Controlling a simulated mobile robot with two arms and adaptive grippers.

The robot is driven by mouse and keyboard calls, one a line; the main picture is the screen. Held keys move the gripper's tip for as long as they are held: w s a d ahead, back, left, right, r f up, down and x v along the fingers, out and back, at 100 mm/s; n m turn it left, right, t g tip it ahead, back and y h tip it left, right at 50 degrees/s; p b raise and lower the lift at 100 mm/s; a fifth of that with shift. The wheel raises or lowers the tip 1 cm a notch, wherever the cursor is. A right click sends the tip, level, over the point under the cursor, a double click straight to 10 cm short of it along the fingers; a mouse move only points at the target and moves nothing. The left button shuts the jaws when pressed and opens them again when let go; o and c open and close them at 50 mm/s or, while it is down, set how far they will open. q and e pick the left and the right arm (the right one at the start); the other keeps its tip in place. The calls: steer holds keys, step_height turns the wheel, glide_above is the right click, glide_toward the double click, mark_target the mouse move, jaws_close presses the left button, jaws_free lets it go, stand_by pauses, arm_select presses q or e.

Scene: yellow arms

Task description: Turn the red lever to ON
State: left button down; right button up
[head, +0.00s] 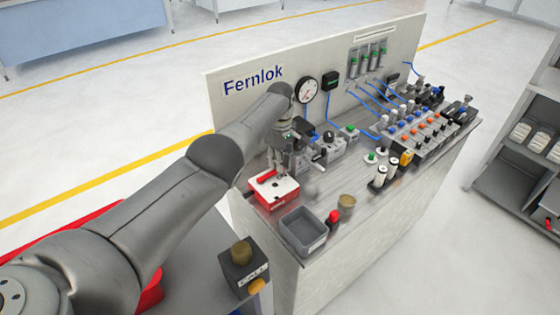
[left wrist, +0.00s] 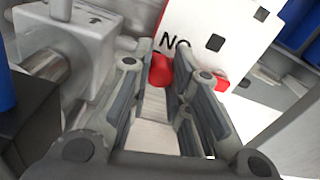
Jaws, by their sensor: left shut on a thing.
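The red lever (left wrist: 160,70) shows between the fingertips of my left gripper (left wrist: 164,84) in the left wrist view. My left gripper is shut on it. The lever belongs to a red box with a white top plate (left wrist: 218,35), where black lettering and a black square show beside the fingers. In the head view the box (head: 286,191) sits at the near left of the bench, and my left gripper (head: 280,174) points down onto it. The fingers hide part of the lever and plate. My right gripper is not in view.
A grey open bin (head: 302,232) stands in front of the red box. A red-topped knob (head: 333,217) and a brass-coloured cylinder (head: 346,202) are to its right. Grey valve fittings (head: 325,148) stand close behind the gripper. The Fernlok back panel (head: 235,110) bounds the bench.

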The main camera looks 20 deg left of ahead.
arm_select(q)
steer(key=shift+w+a+r, duration=0.1)
steer(key=shift+r, duration=0.05)
steer(key=c, duration=1.3)
jaws_free()
step_height(320, 180, up, 12)
